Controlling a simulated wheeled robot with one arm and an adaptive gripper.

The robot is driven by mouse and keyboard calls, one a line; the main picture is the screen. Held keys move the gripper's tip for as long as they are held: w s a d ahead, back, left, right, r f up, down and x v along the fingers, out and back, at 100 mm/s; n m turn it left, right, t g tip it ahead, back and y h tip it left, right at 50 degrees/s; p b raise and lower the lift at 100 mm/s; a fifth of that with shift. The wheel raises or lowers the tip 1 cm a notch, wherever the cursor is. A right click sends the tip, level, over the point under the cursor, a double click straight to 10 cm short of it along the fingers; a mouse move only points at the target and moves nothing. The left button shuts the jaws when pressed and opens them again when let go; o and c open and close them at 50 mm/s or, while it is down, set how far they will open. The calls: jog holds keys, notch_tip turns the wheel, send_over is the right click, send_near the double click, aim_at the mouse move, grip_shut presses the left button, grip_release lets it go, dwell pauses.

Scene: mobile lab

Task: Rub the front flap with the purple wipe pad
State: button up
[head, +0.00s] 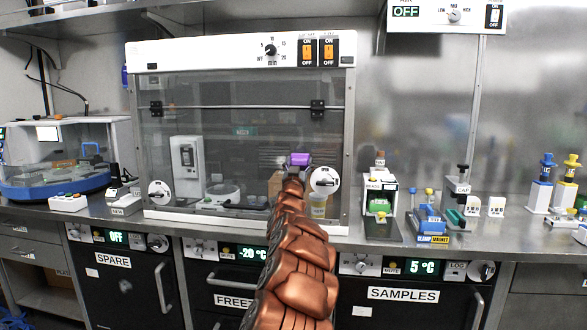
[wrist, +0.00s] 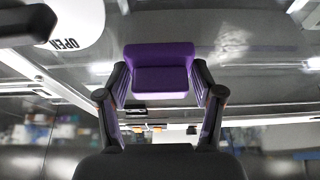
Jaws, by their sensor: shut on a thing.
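The purple wipe pad (head: 300,159) is held out at the end of my arm, in front of the lower right part of the cabinet. My gripper (wrist: 158,85) is shut on the pad (wrist: 160,68), with one finger on each side of it. The front flap (head: 230,145) is a clear panel hanging from two black hinges on the cabinet. It looks lowered over the opening. In the wrist view a grey glossy surface lies beyond the pad; I cannot tell whether the pad touches it. My arm hides part of the flap's lower right.
White round dials sit at the cabinet's lower left (head: 159,191) and lower right (head: 324,181), the latter close beside my gripper. A blue-based machine (head: 60,185) stands left.

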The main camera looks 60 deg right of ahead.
aim_at(274, 157)
jog(key=shift+s+d, duration=0.15)
jog(key=shift+s, duration=0.25)
jog(key=shift+w+d, duration=0.1)
jog(key=shift+c, duration=0.3)
jog(key=shift+w+a+p, duration=0.35)
jog(key=shift+w+p, duration=0.05)
jog(key=shift+w, duration=0.4)
jog(key=shift+w+a+p, duration=0.3)
jog(key=shift+w+p, duration=0.05)
jog(key=shift+w, duration=0.4)
jog(key=shift+w+a+r+p, duration=0.1)
jog(key=shift+w+a+p, duration=0.15)
jog(key=shift+w+p, duration=0.4)
jog(key=shift+w+a+r+p, duration=0.1)
jog(key=shift+w+a+p, duration=0.15)
jog(key=shift+w, duration=0.55)
jog(key=shift+w+a+f+p, duration=0.1)
jog(key=shift+w+a+p, duration=0.2)
jog(key=shift+w+p, duration=0.4)
jog(key=shift+w+a+f+p, duration=0.1)
jog(key=shift+w+a+p, duration=0.25)
jog(key=shift+w, duration=0.65)
